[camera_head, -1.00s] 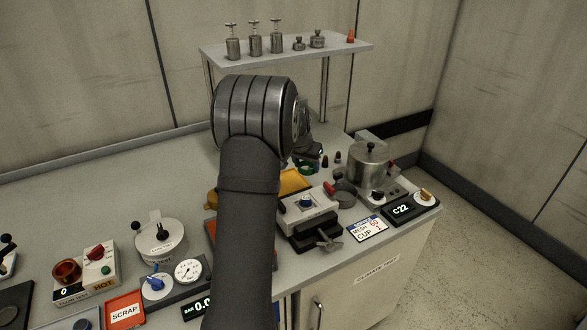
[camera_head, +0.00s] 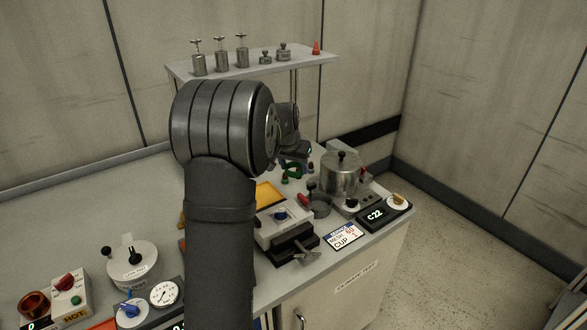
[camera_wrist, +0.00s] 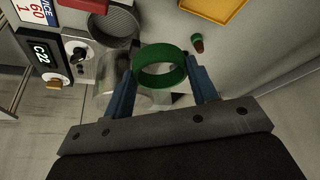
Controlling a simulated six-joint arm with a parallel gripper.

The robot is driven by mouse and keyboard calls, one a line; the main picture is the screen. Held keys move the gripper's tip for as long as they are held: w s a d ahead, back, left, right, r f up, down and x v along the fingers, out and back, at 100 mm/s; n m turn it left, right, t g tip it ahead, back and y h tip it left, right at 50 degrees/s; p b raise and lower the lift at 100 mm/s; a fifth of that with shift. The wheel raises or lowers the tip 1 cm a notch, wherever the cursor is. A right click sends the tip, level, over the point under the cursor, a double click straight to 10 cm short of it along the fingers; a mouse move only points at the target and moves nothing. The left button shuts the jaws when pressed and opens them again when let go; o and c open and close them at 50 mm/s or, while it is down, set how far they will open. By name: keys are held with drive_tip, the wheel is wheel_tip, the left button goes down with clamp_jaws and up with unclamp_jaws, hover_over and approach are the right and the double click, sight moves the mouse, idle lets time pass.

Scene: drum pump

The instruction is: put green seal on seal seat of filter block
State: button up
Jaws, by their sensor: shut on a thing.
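The green seal (camera_wrist: 158,79) is a ring held between the two blue fingers of my gripper (camera_wrist: 162,71) in the wrist view. My gripper is shut on it, with a finger on each side and the ring's opening showing. The seal is held above the bench, beside a clear round vessel that is partly hidden behind it. In the head view my arm hides much of the middle of the bench. I cannot tell for sure which part is the filter block or its seal seat.
A C22 display (camera_head: 376,215) is near the bench edge. A yellow tray (camera_wrist: 213,8) and small green-topped plug (camera_wrist: 197,43) lie nearby.

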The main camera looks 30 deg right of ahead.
hover_over(280, 211)
drive_tip(key=shift+s+a+f, duration=0.15)
drive_tip(key=shift+f, duration=0.4)
drive_tip(key=shift+s+a+f, duration=0.1)
drive_tip(key=shift+a+f, duration=0.05)
drive_tip(key=shift+f, duration=0.4)
drive_tip(key=shift+f, duration=0.2)
idle(0.3)
drive_tip(key=shift+f, duration=0.4)
drive_tip(key=shift+f, duration=1.4)
idle(1.3)
drive_tip(key=o, duration=1.4)
drive_tip(key=shift+c, duration=0.2)
